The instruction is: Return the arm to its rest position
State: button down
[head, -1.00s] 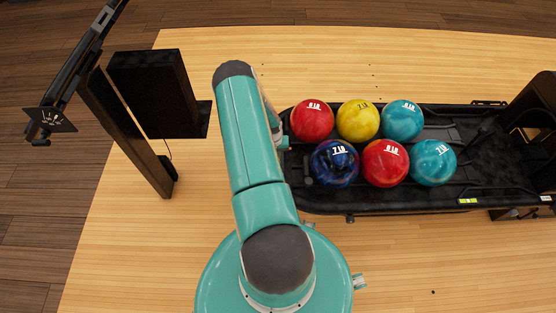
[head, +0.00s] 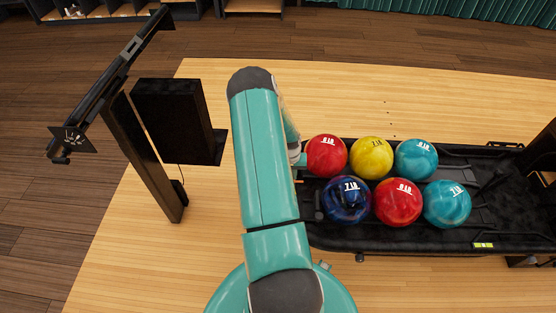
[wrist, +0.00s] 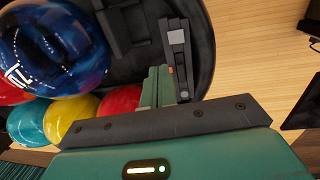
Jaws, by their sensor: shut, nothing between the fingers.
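My teal arm (head: 263,160) rises in the middle of the head view and bends over beside the left end of the ball return. Its far end is mostly hidden behind the arm there. My gripper (wrist: 162,86) shows in the wrist view, shut and empty, above the black end of the ball return (wrist: 207,55). A dark blue ball (wrist: 55,45) is close by on its left, apart from the fingers. The ball return also shows in the head view (head: 400,240).
Several balls sit in two rows on the return, among them a yellow ball (head: 371,155) and a red ball (head: 398,202). A black post with a box-shaped panel (head: 172,115) stands left of my arm. Light wood floor (head: 130,250) is clear at the front left.

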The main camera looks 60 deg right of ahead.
jog(key=w+a+r+n+t, duration=0.1)
jog(key=w+a+r, duration=0.35)
jog(key=r, duration=0.25)
jog(key=w+a+r+n+t, duration=0.1)
jog(key=w+a+r, duration=0.3)
jog(key=w+r, duration=0.3)
jog(key=w+a+r+n, duration=0.1)
jog(key=w+a+r, duration=0.3)
jog(key=r, duration=0.4)
jog(key=w+a+r+n+t, duration=0.2)
jog(key=w+a+r+n, duration=0.1)
jog(key=a+r, duration=1.25)
jog(key=s+a+r+n+t, duration=0.1)
jog(key=s+a+r+n, duration=0.1)
jog(key=s+a+r, duration=0.2)
jog(key=s+a+r+n, duration=0.2)
jog(key=s+a+r, duration=0.2)
jog(key=a, duration=0.6)
jog(key=s+a+r+n+t, duration=0.1)
jog(key=s+a+r+n, duration=0.1)
jog(key=s+a+r, duration=0.3)
jog(key=shift+s+a+n+t+y, duration=0.3)
jog(key=shift+s+a, duration=0.75)
jog(key=shift+s, duration=0.15)
